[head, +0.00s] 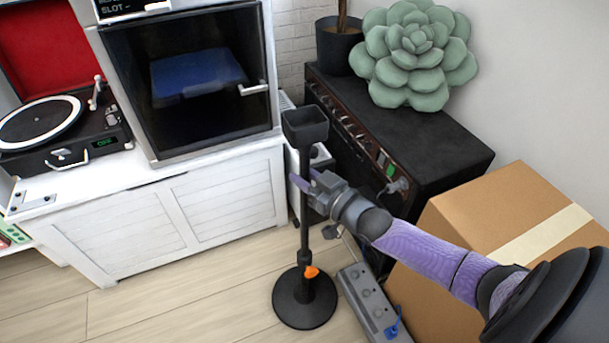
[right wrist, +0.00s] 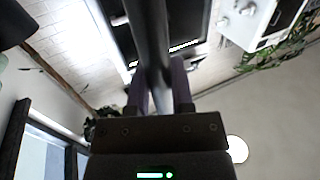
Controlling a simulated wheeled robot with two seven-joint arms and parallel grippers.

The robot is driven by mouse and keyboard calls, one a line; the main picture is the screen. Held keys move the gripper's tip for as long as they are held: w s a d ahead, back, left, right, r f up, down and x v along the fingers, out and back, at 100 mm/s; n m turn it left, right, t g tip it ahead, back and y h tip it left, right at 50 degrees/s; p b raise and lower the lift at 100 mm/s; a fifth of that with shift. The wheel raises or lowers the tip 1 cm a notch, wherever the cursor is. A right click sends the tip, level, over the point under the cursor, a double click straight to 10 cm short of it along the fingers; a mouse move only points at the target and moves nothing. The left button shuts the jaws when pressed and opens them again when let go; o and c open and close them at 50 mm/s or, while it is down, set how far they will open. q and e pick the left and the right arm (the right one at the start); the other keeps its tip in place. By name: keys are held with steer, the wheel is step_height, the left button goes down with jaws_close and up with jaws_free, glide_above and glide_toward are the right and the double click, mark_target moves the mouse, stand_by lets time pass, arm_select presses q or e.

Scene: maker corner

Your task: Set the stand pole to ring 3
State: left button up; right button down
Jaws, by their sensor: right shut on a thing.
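The stand (head: 304,298) has a round black base on the floor and a thin upright black pole (head: 304,190) with a dark box-shaped head on top. An orange clamp lever (head: 311,272) sits low on the pole, just above the base. Ring marks on the pole are too small to read. My right gripper (head: 312,188) is shut on the pole at about mid-height, coming from the right. In the right wrist view the pole (right wrist: 150,50) runs between the two purple fingers (right wrist: 158,90). My left gripper is out of view.
A black amplifier (head: 400,130) with a green cushion (head: 415,55) stands behind at right. A cardboard box (head: 510,225) is at right. A white cabinet (head: 170,210) stands at left. Floor at front left is clear.

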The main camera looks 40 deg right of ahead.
mark_target(304, 136)
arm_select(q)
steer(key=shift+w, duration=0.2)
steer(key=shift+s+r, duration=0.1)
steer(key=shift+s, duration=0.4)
arm_select(e)
steer(key=shift+f, duration=0.1)
